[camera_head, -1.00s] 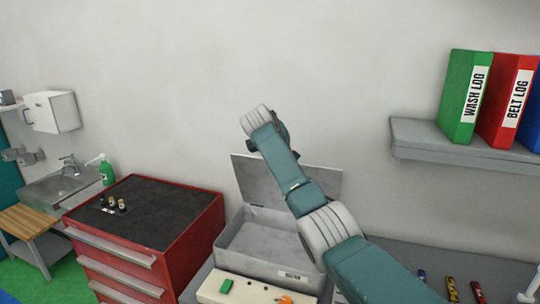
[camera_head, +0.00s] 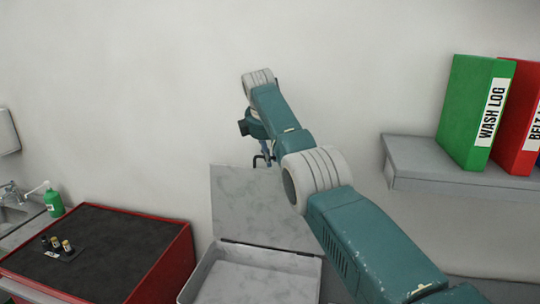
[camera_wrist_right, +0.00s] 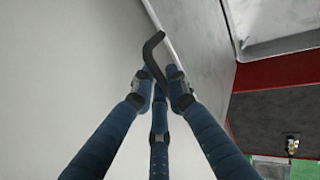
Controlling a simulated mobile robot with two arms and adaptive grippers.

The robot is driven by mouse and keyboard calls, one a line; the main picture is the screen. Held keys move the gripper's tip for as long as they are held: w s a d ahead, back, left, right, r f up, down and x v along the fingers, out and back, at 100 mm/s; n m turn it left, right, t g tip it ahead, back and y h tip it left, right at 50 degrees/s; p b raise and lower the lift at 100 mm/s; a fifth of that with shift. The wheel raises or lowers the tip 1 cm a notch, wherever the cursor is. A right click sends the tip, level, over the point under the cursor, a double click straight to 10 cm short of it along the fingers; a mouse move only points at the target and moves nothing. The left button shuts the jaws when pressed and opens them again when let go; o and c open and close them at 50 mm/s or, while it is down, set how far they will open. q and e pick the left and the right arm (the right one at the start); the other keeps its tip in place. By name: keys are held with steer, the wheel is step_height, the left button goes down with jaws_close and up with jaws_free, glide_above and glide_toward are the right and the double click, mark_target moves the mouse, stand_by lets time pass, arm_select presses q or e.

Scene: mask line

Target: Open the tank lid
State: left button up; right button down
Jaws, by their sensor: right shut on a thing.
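The grey tank (camera_head: 262,278) stands at the bottom middle of the head view, its inside showing. Its flat grey lid (camera_head: 245,205) stands raised, close to upright, from the hinge edge at the back. My right gripper (camera_head: 262,160) is at the lid's top edge, partly hidden by my arm. In the wrist view its blue fingers (camera_wrist_right: 160,90) are shut on a dark bent handle (camera_wrist_right: 154,50). The lid (camera_wrist_right: 195,35) shows beside the fingers there. My left gripper is in neither view.
A red cabinet (camera_head: 170,262) with a black top holding small bottles stands left of the tank. A green soap bottle (camera_head: 53,200) is farther left. A grey shelf (camera_head: 420,165) with binders projects at the right. The wall (camera_head: 130,100) behind is bare.

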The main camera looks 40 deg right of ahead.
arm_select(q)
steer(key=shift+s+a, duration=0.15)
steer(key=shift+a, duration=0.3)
arm_select(e)
steer(key=shift+s+a+f, duration=0.15)
steer(key=shift+s+f, duration=0.1)
steer(key=shift+f, duration=0.25)
steer(key=c, duration=1.9)
jaws_free()
steer(key=shift+c, duration=0.2)
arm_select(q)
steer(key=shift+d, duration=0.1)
arm_select(e)
steer(key=shift+o, duration=0.7)
steer(key=shift+w+d+f, duration=0.1)
steer(key=shift+w+d, duration=0.1)
steer(key=shift+w, duration=0.05)
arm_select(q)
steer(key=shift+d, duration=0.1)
arm_select(e)
steer(key=shift+r, duration=0.5)
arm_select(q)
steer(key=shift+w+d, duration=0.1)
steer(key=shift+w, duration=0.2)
arm_select(e)
steer(key=v, duration=1.1)
steer(key=shift+a+r, duration=0.1)
